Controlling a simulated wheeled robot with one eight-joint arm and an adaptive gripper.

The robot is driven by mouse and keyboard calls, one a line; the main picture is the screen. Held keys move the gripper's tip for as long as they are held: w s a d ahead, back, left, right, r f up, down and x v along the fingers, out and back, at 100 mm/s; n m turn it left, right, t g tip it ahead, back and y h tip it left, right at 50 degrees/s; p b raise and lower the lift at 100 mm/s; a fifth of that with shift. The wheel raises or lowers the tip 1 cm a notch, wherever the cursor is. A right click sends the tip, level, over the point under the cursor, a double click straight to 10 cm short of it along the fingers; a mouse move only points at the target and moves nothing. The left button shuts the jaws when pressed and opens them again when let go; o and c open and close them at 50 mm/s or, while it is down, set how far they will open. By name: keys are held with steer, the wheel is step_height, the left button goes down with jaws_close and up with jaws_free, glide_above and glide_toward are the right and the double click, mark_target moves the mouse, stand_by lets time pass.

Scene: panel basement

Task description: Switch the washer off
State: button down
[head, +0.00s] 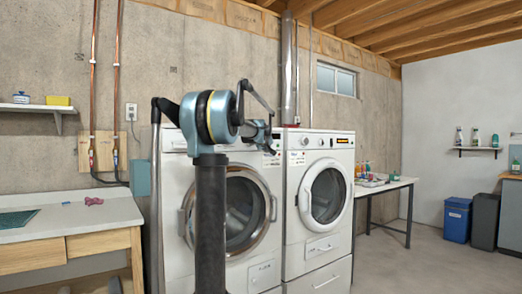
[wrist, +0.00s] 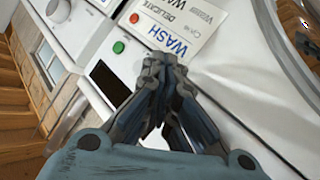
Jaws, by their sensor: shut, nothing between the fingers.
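The washer is the white front-loader on the left (head: 252,270), with a round glass door. Most of its control panel is hidden by my arm in the head view. In the wrist view its panel carries a WASH and DELICATE label (wrist: 172,36), a green button (wrist: 118,47), a red button (wrist: 134,18), a round knob (wrist: 58,10) and a dark display (wrist: 108,82). My gripper (wrist: 160,62) is shut and empty, its tips over the panel between the label and the display. Whether they touch it is unclear. My gripper also shows small before the panel in the head view (head: 269,148).
A second white front-loader (head: 318,238) with a lit display stands close on the right. A workbench (head: 95,212) is at the left and a narrow table (head: 385,185) at the right. Blue and dark bins stand at the far right. The floor at the right is clear.

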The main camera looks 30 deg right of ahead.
steer(key=s, duration=0.6)
steer(key=shift+d, duration=0.25)
stand_by(0.3)
stand_by(0.4)
steer(key=s+a+f+n+g+y, duration=0.1)
steer(key=s+a+f+y, duration=0.15)
steer(key=a+f, duration=0.7)
steer(key=s+a+f+g+y, duration=0.15)
steer(key=s+a+f, duration=0.25)
steer(key=a, duration=1)
steer(key=s+a+f+n+y, duration=0.1)
steer(key=s+a+f+y, duration=0.25)
steer(key=a+f, duration=0.6)
steer(key=s+a+f+g, duration=0.2)
steer(key=s+a+f, duration=0.4)
steer(key=s, duration=0.3)
steer(key=s+a+f+g+y, duration=0.1)
steer(key=s+a+f+g, duration=0.1)
steer(key=s+a+f, duration=0.4)
steer(key=s+a+f+g, duration=0.2)
steer(key=s+a+f, duration=0.5)
steer(key=s+f, duration=0.4)
steer(key=s, duration=0.2)
steer(key=shift+s+f+g+y, duration=0.2)
steer(key=shift+s+g+y, duration=0.15)
